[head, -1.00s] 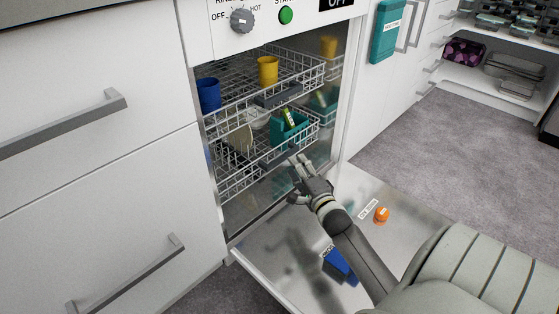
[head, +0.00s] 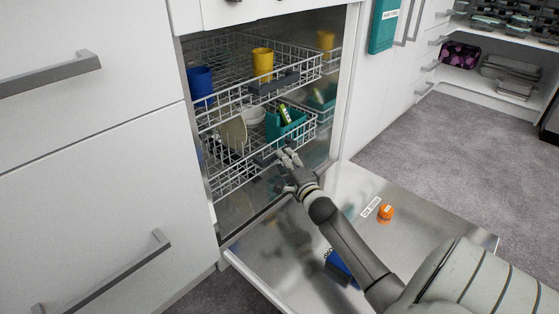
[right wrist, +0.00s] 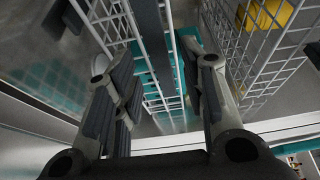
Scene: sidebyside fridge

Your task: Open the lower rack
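The lower rack (head: 232,180) is a white wire basket inside the open dishwasher. It holds a plate (head: 232,133), a bowl (head: 253,115) and a teal cutlery basket (head: 286,124). A dark handle (head: 264,159) sits on its front edge. My right gripper (head: 285,158) is at that front edge, beside the handle. In the right wrist view my right gripper (right wrist: 162,95) has its fingers apart, and a dark grey bar (right wrist: 153,45), seemingly the handle, runs into the space between them. Contact cannot be made out. My left gripper is not in view.
The upper rack (head: 225,62) holds a blue cup (head: 200,86) and a yellow cup (head: 262,64). The dishwasher door (head: 420,222) lies folded down, with an orange cap (head: 386,212) and a blue item (head: 340,266) on it. White drawers (head: 90,190) stand at left.

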